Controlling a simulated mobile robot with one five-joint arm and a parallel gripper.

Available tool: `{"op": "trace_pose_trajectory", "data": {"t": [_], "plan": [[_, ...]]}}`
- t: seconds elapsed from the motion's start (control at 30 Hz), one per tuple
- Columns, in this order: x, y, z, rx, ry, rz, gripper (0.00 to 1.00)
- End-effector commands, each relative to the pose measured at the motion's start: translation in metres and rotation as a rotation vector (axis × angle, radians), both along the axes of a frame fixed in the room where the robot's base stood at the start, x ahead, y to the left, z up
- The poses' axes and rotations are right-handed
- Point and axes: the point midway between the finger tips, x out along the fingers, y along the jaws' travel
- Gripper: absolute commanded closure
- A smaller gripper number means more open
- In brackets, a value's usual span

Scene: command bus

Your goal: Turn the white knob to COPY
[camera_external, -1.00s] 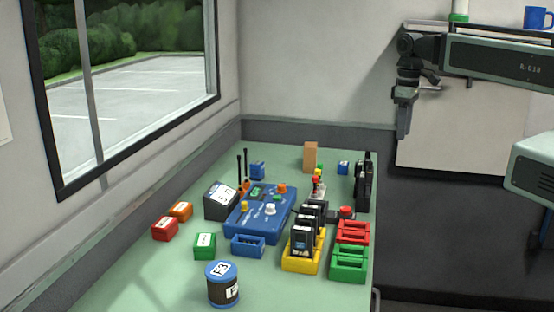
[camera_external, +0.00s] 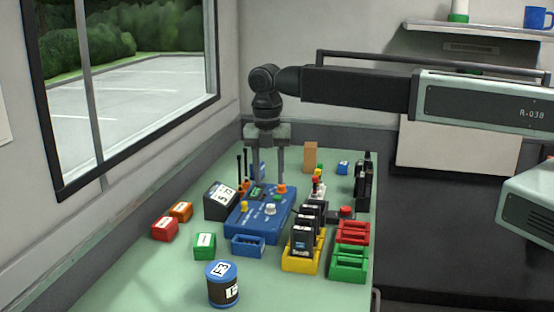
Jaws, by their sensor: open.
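The white knob (camera_external: 270,210) stands on the front right part of the blue control panel (camera_external: 242,228), which sits on the green table. The panel also carries an orange knob, a yellow knob and a small dark display. Its printed labels are too small to read, so I cannot tell where the white knob points. My gripper (camera_external: 265,182) hangs down above the back of the panel with its two fingers apart and nothing between them. The fingers are behind and above the white knob and look apart from it.
A yellow rack (camera_external: 302,262) with black modules stands right of the panel. Red trays (camera_external: 351,232) and green trays (camera_external: 348,264) lie farther right. Two thin antennas (camera_external: 241,170) rise close left of my gripper.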

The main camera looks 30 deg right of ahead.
Motion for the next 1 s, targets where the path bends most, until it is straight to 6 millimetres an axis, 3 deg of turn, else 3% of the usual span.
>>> {"op": "trace_pose_trajectory", "data": {"t": [0.17, 0.53, 0.87, 0.9, 1.0], "plan": [[0.000, -0.001, -0.012, 0.000, 0.000, -0.002, 0.58], [0.000, -0.003, -0.074, 0.000, 0.000, -0.004, 0.58], [0.000, -0.003, -0.077, 0.000, 0.000, -0.004, 0.58], [0.000, -0.003, -0.077, 0.000, 0.000, -0.004, 0.60], [0.000, -0.003, -0.077, 0.000, 0.000, -0.004, 0.88]]}}
